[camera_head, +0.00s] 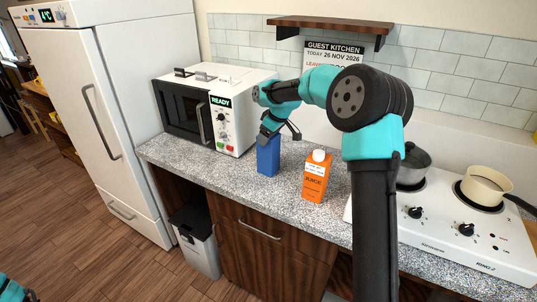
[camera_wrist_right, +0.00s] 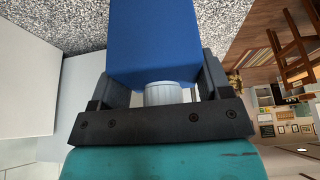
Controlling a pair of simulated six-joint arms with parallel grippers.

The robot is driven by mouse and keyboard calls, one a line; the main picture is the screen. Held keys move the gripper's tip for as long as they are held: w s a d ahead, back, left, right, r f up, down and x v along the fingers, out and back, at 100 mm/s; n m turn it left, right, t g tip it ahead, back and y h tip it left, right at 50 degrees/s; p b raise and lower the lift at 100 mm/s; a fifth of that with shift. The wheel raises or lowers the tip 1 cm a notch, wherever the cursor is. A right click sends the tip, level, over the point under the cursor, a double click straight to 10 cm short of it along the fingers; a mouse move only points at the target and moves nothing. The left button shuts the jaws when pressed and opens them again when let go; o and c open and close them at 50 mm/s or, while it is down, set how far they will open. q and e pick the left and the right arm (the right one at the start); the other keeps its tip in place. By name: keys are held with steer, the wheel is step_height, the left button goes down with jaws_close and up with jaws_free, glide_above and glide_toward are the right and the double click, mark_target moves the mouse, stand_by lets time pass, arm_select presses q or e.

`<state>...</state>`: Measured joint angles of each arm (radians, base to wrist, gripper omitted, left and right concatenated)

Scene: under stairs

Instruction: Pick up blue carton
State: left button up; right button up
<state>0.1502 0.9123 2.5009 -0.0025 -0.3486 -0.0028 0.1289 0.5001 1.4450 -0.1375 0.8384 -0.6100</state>
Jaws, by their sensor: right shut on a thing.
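The blue carton (camera_head: 268,157) stands upright at the front of the speckled counter, between the microwave and an orange juice carton (camera_head: 316,178). My right gripper (camera_head: 270,135) comes down over its top and is shut on it. In the right wrist view the blue carton (camera_wrist_right: 153,42) sits between the two dark fingers (camera_wrist_right: 155,85), its white cap (camera_wrist_right: 164,94) close to the palm. I cannot tell whether its base touches the counter. Only a teal part of my left arm shows at the bottom left corner of the head view.
A white microwave (camera_head: 235,80) stands left of the blue carton. A cooktop (camera_head: 440,215) with a grey pot (camera_head: 411,168) and a cream pan (camera_head: 487,186) is at right. A wooden shelf (camera_head: 330,25) hangs above. A bin (camera_head: 197,243) stands below the counter.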

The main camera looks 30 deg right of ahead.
steer(key=shift+r, duration=0.1)
steer(key=shift+c, duration=0.4)
steer(key=shift+r, duration=1.55)
steer(key=shift+s+a+r, duration=0.1)
steer(key=shift+r, duration=0.1)
steer(key=s+a+r, duration=0.1)
steer(key=s+a, duration=0.7)
steer(key=s, duration=0.5)
steer(key=shift+s+r, duration=0.2)
steer(key=shift+s, duration=0.05)
steer(key=shift+a, duration=0.1)
steer(key=o, duration=0.9)
steer(key=c, duration=0.8)
steer(key=shift+n, duration=0.3)
steer(key=shift+s+a+r, duration=0.1)
steer(key=shift+s+a, duration=0.3)
steer(key=shift+s, duration=0.35)
steer(key=shift+s+a, duration=0.4)
steer(key=shift+s, duration=0.35)
steer(key=shift+s+a+r, duration=0.1)
steer(key=shift+s+a, duration=0.3)
steer(key=shift+s, duration=0.35)
